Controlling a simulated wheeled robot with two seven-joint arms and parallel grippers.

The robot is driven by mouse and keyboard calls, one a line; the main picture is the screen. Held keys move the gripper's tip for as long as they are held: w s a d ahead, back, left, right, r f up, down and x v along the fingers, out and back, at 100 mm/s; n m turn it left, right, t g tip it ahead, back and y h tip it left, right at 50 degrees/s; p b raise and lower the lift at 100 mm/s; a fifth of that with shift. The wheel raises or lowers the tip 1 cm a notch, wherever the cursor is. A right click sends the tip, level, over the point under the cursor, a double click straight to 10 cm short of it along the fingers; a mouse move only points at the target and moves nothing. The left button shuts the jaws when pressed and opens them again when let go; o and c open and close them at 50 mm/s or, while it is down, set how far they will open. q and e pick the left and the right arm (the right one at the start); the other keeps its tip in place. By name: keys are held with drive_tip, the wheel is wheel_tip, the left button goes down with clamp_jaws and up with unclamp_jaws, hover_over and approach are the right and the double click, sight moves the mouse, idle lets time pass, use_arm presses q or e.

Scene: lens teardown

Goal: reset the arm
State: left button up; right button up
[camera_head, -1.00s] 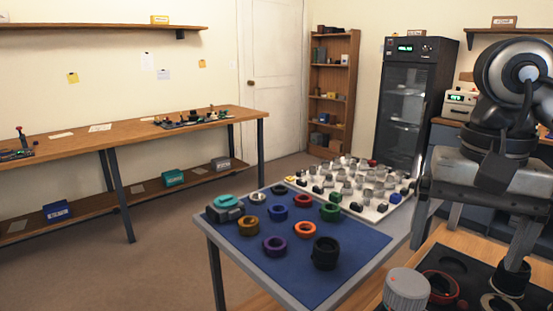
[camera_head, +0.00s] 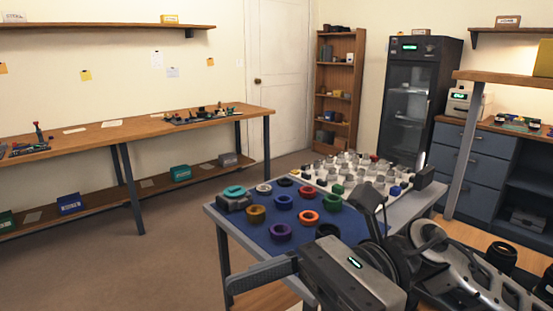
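My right arm (camera_head: 465,275) comes in from the lower right and reaches across the front of the small table. My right gripper (camera_head: 326,232) is in front of the blue mat, seen from behind. One dark finger points left and another dark part stands up toward the right, far apart, so it looks open. I see nothing held in it. My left gripper is not in view.
The blue mat (camera_head: 263,237) on the small table holds several coloured rings and a teal-topped part (camera_head: 234,191). A white tray (camera_head: 322,186) of lens parts lies behind. A long bench (camera_head: 90,137) stands left, a dark cabinet (camera_head: 412,100) behind. Floor between is clear.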

drive_tip(key=w+d+m+t+y, duration=0.1)
drive_tip(key=w+m+t+y, duration=0.3)
drive_tip(key=m+t, duration=0.5)
drive_tip(key=w+m+t+y, duration=0.35)
drive_tip(key=m+t, duration=0.25)
drive_tip(key=m, duration=0.7)
drive_tip(key=w+d+f+m+t+h, duration=0.2)
drive_tip(key=f+m+t+h, duration=0.25)
drive_tip(key=m, duration=0.35)
drive_tip(key=w+d+f+m+t+h, duration=0.2)
drive_tip(key=d+f+m+t+h, duration=0.25)
drive_tip(key=m, duration=0.45)
drive_tip(key=s+d+f+m+g+h, duration=0.2)
drive_tip(key=f+m, duration=0.3)
drive_tip(key=f, duration=0.3)
drive_tip(key=s+d+f+m+g+h, duration=0.1)
drive_tip(key=s+d+f+m+h, duration=0.1)
drive_tip(key=s+f+m+h, duration=0.3)
drive_tip(key=s+d+f+m+g+h, duration=0.2)
drive_tip(key=s+f+m+h, duration=0.2)
drive_tip(key=f+m, duration=0.3)
wheel_tip(320, 180, down, 5)
drive_tip(key=shift+s+d+r+g+p, duration=0.1)
drive_tip(key=shift+s+d+g+p, duration=0.1)
drive_tip(key=shift+g+p, duration=0.15)
